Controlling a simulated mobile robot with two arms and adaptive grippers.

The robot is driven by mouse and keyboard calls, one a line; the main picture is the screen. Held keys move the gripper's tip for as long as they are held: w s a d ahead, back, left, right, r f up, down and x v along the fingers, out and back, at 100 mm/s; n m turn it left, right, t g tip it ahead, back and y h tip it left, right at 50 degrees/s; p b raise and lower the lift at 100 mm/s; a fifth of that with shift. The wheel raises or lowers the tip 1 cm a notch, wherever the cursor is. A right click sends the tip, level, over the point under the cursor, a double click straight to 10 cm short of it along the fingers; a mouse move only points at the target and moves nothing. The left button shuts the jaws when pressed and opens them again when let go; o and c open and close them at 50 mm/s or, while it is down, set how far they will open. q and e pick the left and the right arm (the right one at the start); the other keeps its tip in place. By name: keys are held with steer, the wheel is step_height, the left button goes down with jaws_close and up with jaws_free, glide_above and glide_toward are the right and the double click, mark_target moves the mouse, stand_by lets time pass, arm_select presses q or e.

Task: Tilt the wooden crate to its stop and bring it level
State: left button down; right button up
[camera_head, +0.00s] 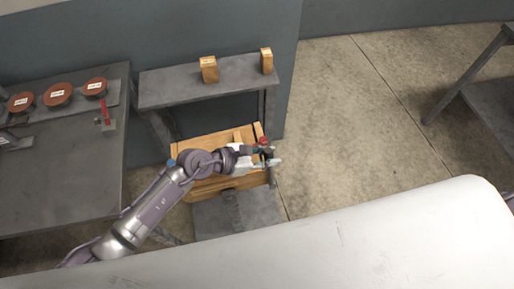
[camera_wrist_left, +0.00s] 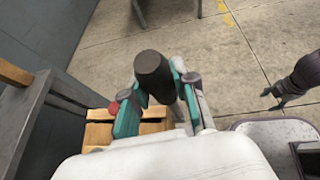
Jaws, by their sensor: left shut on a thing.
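The wooden crate (camera_head: 210,142) sits low in front of the grey shelf, partly hidden under my left arm. Whether it is tilted or level I cannot tell. My left gripper (camera_head: 272,156) is at the crate's right side. In the left wrist view its teal fingers (camera_wrist_left: 160,105) are shut on a black cylindrical handle (camera_wrist_left: 153,72). A red knob (camera_head: 263,141) shows beside the gripper. Part of the crate shows behind the fingers in the wrist view (camera_wrist_left: 98,134). My right gripper (camera_wrist_left: 273,98) hangs apart at the right of that view, its small fingers spread and empty.
A grey shelf (camera_head: 170,90) with two small wooden blocks (camera_head: 208,70) (camera_head: 266,60) stands behind the crate. A grey table (camera_head: 60,175) at left holds several round brown-lidded items (camera_head: 58,94) and a red-handled piece (camera_head: 106,112). A grey platform (camera_head: 235,215) lies below.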

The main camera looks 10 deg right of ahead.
arm_select(q)
steer(key=shift+d+f+y+p, duration=0.3)
steer(key=shift+d+f+p, duration=0.15)
steer(key=shift+d, duration=0.1)
steer(key=shift+d+f+y+p, duration=0.3)
steer(key=shift+d+p, duration=0.15)
steer(key=shift+d, duration=0.1)
steer(key=shift+s, duration=0.1)
steer(key=c, duration=1.3)
jaws_free()
steer(key=shift+f, duration=0.1)
steer(key=o, duration=0.4)
steer(key=shift+d, duration=0.25)
steer(key=shift+a, duration=0.1)
steer(key=v, duration=1.1)
steer(key=shift+a+r, duration=0.3)
